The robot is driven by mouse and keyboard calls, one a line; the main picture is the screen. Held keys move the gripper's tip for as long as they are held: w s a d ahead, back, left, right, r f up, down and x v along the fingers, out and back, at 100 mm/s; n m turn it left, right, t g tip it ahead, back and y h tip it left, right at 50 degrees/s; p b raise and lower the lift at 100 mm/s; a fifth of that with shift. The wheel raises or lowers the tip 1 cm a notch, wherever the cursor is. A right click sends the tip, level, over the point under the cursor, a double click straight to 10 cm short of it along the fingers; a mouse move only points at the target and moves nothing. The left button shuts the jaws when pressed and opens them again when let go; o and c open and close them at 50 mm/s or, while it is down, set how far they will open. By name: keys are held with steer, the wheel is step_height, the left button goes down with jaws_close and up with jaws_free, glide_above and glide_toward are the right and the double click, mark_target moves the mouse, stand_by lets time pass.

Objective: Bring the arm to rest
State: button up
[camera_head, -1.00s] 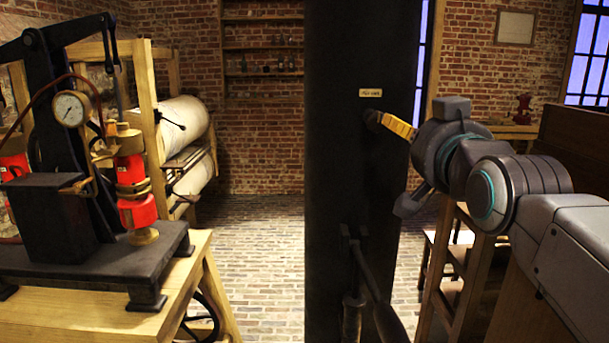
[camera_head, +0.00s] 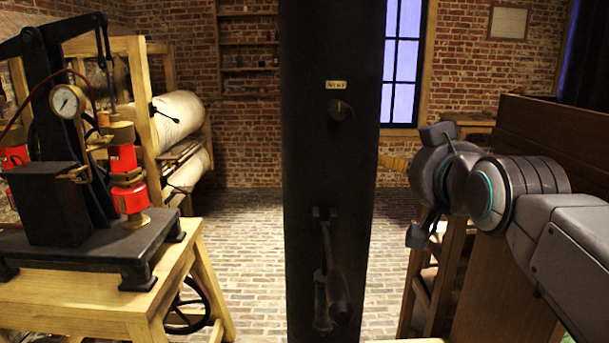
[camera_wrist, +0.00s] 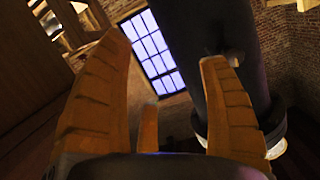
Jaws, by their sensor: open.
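My gripper (camera_head: 394,162) shows in the head view as short yellow fingers just right of the black column (camera_head: 330,230); I cannot tell whether they reach behind its edge. In the wrist view my gripper (camera_wrist: 162,50) has its ribbed yellow fingers spread wide with nothing between them. My arm reaches in from the right of the head view, bent at the wrist joint.
At left a wooden table (camera_head: 80,313) bears a black press with a gauge (camera_head: 67,100) and a red cylinder (camera_head: 125,170). A wooden frame with white rolls (camera_head: 178,120) stands behind. A brown wooden panel (camera_head: 545,130) is close to my arm. Brick floor (camera_head: 250,235) lies open between table and column.

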steer(key=s+f+n+g, duration=0.1)
steer(key=s+f+g, duration=0.25)
steer(key=f, duration=0.55)
steer(key=s+f+n+g, duration=0.1)
steer(key=s+f+g, duration=0.25)
steer(key=f, duration=0.65)
steer(key=s+f+g+p, duration=0.2)
steer(key=s+f, duration=0.2)
steer(key=s, duration=0.4)
steer(key=s+f+g+p, duration=0.2)
steer(key=s+f, duration=0.2)
steer(key=s, duration=0.5)
steer(key=shift+s+f+g, duration=0.3)
steer(key=shift+g, duration=0.1)
steer(key=shift+o, duration=0.2)
